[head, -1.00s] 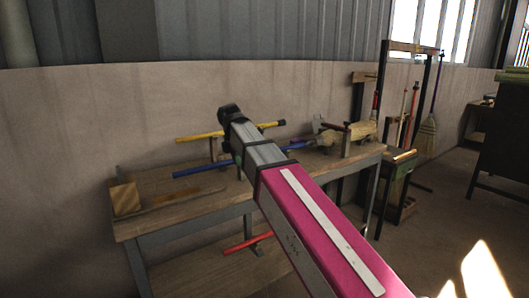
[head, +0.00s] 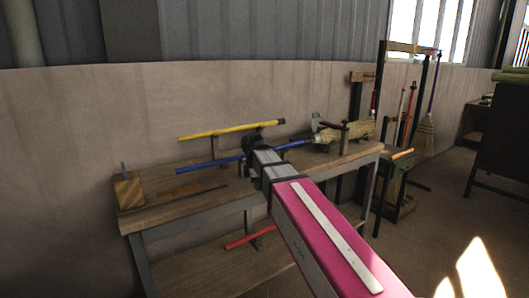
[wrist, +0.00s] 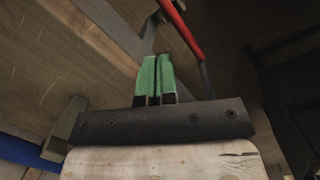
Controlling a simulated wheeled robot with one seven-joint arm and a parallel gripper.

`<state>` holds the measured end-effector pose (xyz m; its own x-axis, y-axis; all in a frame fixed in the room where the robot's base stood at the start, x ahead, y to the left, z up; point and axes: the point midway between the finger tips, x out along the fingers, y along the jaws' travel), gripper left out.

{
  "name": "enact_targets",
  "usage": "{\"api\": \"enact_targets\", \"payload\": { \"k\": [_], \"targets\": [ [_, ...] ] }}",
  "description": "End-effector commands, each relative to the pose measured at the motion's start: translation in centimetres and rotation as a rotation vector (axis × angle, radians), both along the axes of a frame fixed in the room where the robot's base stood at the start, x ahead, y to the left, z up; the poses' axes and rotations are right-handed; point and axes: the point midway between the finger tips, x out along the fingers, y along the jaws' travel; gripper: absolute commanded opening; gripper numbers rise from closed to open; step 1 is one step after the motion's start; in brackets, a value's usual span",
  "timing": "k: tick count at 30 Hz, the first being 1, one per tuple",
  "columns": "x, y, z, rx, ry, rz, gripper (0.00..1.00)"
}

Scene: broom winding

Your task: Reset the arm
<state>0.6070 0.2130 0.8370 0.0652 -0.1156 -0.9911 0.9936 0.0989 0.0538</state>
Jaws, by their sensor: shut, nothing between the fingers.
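My gripper (wrist: 157,78) shows in the wrist view as two green fingers pressed together with nothing between them. In the head view, my pink and grey arm reaches from the lower right toward the workbench (head: 160,216). Its dark end overlaps the blue handle (head: 208,164) in the picture, and the fingers are hidden there. In the wrist view, a red handle (wrist: 182,28) runs just beyond and right of the fingertips, and I cannot tell the gap.
On the bench are a yellow handle (head: 230,130), a broom head with bristles (head: 350,132) and a wooden block (head: 128,190). A red handle (head: 248,239) is lower down. A rack with hanging brooms (head: 425,135) stands right.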

Motion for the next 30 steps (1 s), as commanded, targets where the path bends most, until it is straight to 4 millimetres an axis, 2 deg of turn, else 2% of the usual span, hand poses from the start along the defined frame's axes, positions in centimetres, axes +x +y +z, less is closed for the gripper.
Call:
{"api": "enact_targets", "payload": {
  "k": [1,9,18,24,30],
  "targets": [
    [-0.6,-1.5,-1.8,0.007,0.001,-0.074,0.0],
    [-2.9,-8.6,-11.0,0.061,-0.022,-0.56,0.0],
    [-7.6,-15.8,-19.8,0.111,-0.038,-1.12,0.0],
    [-11.0,-19.4,-24.1,0.135,-0.047,-1.456,0.0],
    [-12.8,-21.1,-26.2,0.145,-0.051,-1.637,0.0]
  ]
}}
